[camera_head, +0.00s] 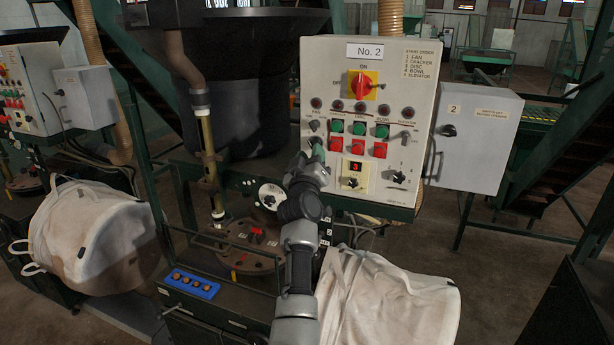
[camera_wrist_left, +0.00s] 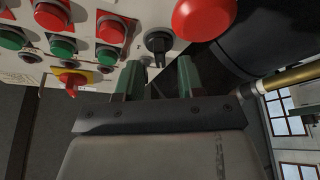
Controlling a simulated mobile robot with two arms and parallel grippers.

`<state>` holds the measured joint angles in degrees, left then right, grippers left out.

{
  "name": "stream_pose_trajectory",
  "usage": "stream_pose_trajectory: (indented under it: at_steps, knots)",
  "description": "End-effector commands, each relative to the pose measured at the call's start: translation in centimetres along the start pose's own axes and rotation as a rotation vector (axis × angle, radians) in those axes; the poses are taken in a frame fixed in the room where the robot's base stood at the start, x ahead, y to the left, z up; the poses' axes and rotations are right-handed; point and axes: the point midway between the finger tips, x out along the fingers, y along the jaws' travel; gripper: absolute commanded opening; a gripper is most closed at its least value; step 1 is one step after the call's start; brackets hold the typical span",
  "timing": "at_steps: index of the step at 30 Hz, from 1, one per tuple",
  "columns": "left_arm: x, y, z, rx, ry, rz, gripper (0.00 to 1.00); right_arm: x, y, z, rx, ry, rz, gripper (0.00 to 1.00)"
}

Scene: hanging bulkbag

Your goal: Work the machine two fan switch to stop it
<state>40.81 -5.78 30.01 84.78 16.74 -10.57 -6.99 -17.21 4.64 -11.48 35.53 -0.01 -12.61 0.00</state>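The machine two panel (camera_head: 385,60) is a pale upright box labelled No. 2. Its fan switch looks to be the small dark knob (camera_head: 314,126) at the left, below the leftmost lamp. In the left wrist view, which looks upside down, a black knob (camera_wrist_left: 158,42) shows beyond the gap between my fingertips. My left gripper (camera_head: 317,150) is at the panel's left side, just below that knob, with green fingers. In the wrist view the gripper (camera_wrist_left: 158,75) has its fingers apart with nothing between them. Whether they touch the knob is unclear. My right gripper is out of view.
Green and red buttons (camera_head: 359,129) sit right of the knob. A red-and-yellow main switch (camera_head: 362,84) is above. A large red knob (camera_wrist_left: 203,15) is close to the fingers in the wrist view. A grey box (camera_head: 480,135) stands right; a black hopper (camera_head: 240,90) stands left.

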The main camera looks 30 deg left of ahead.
Motion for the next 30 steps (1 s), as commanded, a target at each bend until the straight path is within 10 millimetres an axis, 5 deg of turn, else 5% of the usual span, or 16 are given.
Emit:
stream_pose_trajectory:
  at_steps: [12,30]
  knots:
    - [-7.3,-0.2,0.2,0.0,0.0,-0.001,0.38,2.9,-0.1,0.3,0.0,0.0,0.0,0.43]
    - [-8.2,-0.1,0.0,0.0,0.0,-0.001,0.38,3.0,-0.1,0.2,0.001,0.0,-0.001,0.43]
